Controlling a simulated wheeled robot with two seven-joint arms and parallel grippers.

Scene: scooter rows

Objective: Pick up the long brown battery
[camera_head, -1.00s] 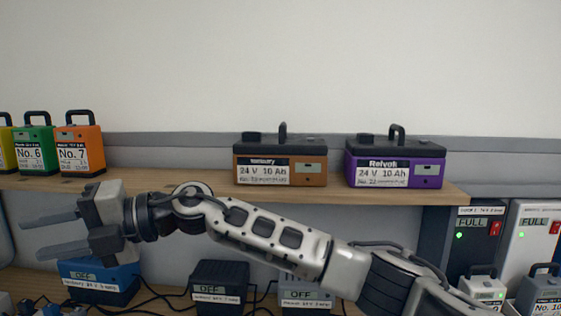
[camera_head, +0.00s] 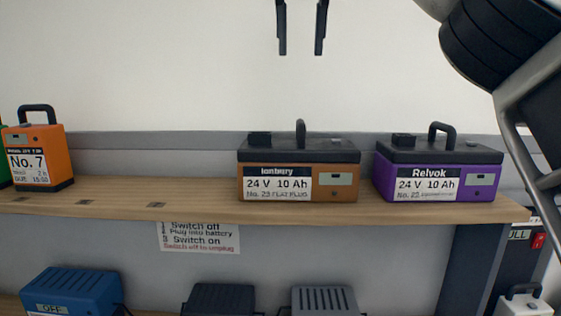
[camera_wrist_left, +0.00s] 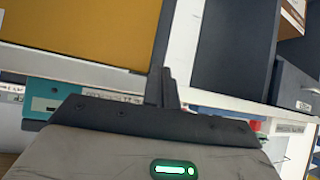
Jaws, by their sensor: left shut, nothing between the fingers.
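The long brown battery (camera_head: 299,184) stands upright on the wooden shelf, with a black lid, a black handle (camera_head: 300,133) on top and a label reading "24 V 10 Ah". My right gripper (camera_head: 301,53) points down, high above this battery near its handle. Its two dark fingers are apart with nothing between them, clear of the handle. My left gripper (camera_wrist_left: 161,76) shows only in the left wrist view, its dark fingers together and empty. The brown battery is not seen in that view.
A purple battery (camera_head: 438,184) stands close on the right on the shelf (camera_head: 180,196). An orange No. 7 battery (camera_head: 36,158) stands far left, with free shelf between. Blue (camera_head: 68,293) and dark units sit below. My right arm fills the upper right.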

